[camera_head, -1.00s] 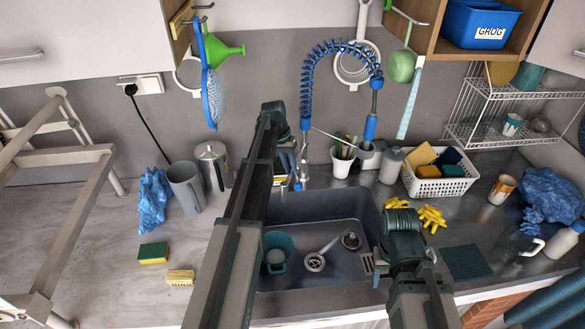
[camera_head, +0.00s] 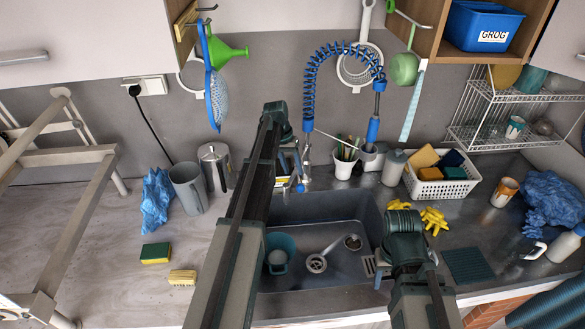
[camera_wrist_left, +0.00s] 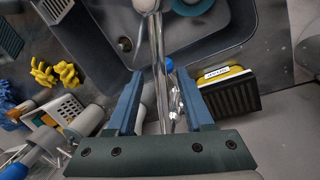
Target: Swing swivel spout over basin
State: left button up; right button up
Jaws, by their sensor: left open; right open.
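The chrome swivel spout (camera_wrist_left: 160,70) runs between my left gripper's fingers in the left wrist view. My left gripper (camera_wrist_left: 160,105) is open, with one blue finger on each side of the spout. I cannot tell whether either finger touches it. In the head view, my left arm reaches to the tap at the back of the sink, and the tap's chrome body (camera_head: 305,165) shows just right of it. The grey basin (camera_head: 340,205) lies in front of the tap; it also shows in the wrist view (camera_wrist_left: 105,25). My right gripper (camera_head: 380,268) is mostly hidden by its arm, over the basin's right edge.
A teal cup (camera_head: 280,246) stands in the basin. The blue spring hose (camera_head: 318,65) arches above the tap. A brush pot (camera_head: 344,158) and a white sponge basket (camera_head: 441,186) stand behind the basin. Yellow gloves (camera_head: 434,221) lie right of it. A wooden frame (camera_head: 65,157) stands at left.

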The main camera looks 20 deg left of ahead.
pick_arm(q)
jog(key=p+v, duration=1.2)
jog(key=v, duration=0.1)
jog(key=shift+r, duration=0.15)
jog(key=s+d+f+m+y+b, duration=0.1)
jog(key=s+d+f+b, duration=0.3)
jog(key=d, duration=0.3)
jog(key=s+d+f+m+g+b, duration=0.1)
jog(key=s+d+f+b, duration=0.25)
jog(key=s+d, duration=0.2)
jog(key=s+d+f+y+b, duration=0.1)
jog(key=s+d+f+b, duration=0.25)
jog(key=d, duration=0.45)
jog(key=s+d+f+m+y+b, duration=0.1)
jog(key=s+d+f+b, duration=0.3)
jog(key=s, duration=0.4)
jog(key=s+d+f+m+y+b, duration=0.1)
jog(key=s+d+f+b, duration=0.3)
jog(key=s, duration=0.4)
jog(key=shift+d+f+m+t, duration=0.3)
jog(key=shift+d+f, duration=0.25)
jog(key=shift+f, duration=0.1)
